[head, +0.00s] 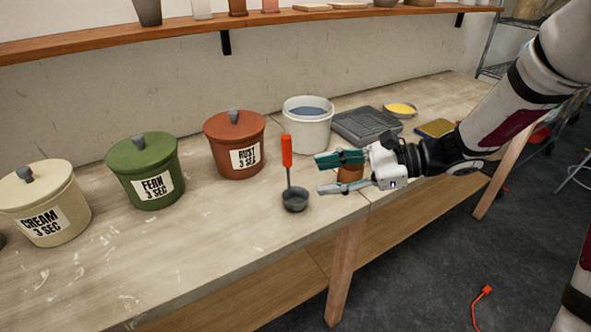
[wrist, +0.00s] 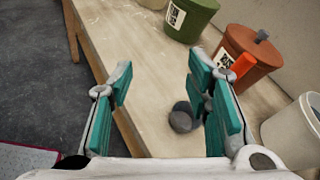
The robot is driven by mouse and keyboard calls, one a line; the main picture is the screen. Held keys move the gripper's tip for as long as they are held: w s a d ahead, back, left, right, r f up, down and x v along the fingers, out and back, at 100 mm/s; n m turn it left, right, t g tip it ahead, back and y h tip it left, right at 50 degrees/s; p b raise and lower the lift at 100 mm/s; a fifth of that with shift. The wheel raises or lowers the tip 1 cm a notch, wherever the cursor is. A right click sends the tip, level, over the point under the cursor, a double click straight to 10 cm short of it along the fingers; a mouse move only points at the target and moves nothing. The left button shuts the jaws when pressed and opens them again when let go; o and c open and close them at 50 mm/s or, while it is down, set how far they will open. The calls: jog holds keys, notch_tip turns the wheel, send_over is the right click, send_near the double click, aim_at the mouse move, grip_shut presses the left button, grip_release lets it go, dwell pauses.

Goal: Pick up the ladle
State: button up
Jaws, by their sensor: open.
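The ladle (head: 287,152) stands upright on the workbench near its front edge, with a red handle on top, a thin shaft and a dark grey bowl at the bottom. My gripper (head: 322,174) is open and empty just right of the ladle, its fingers pointing left toward the shaft. In the wrist view, the ladle's grey bowl (wrist: 180,119) shows beside the right finger of my gripper (wrist: 161,75). That finger hides most of the shaft, and the red handle shows beyond it. The ladle is not between the fingertips.
Cream (head: 45,203), green (head: 145,170) and rust (head: 236,143) lidded pots stand left of and behind the ladle. A white bucket (head: 308,130) and a grey tray (head: 366,126) stand behind my gripper. A brown cup (head: 350,173) shows partly behind the fingers. The bench front left is clear.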

jog(key=w+d+f+m+t+y, duration=0.25)
jog(key=w+f+m+t, duration=0.35)
jog(key=w, duration=0.3)
jog(key=m, duration=0.1)
send_near(287, 151)
jog(key=w+a+f, duration=0.2)
jog(key=w+a, duration=0.1)
jog(key=a, duration=0.1)
jog(key=shift+r+p+x, duration=0.15)
jog(key=shift+r+x, duration=0.05)
jog(key=shift+x, duration=0.75)
jog(key=shift+r+p+x, duration=0.15)
jog(key=shift+x, duration=0.8)
jog(key=shift+r+p+x, duration=0.15)
jog(key=shift+r+x, duration=0.05)
jog(key=shift+x, duration=0.75)
grip_shut()
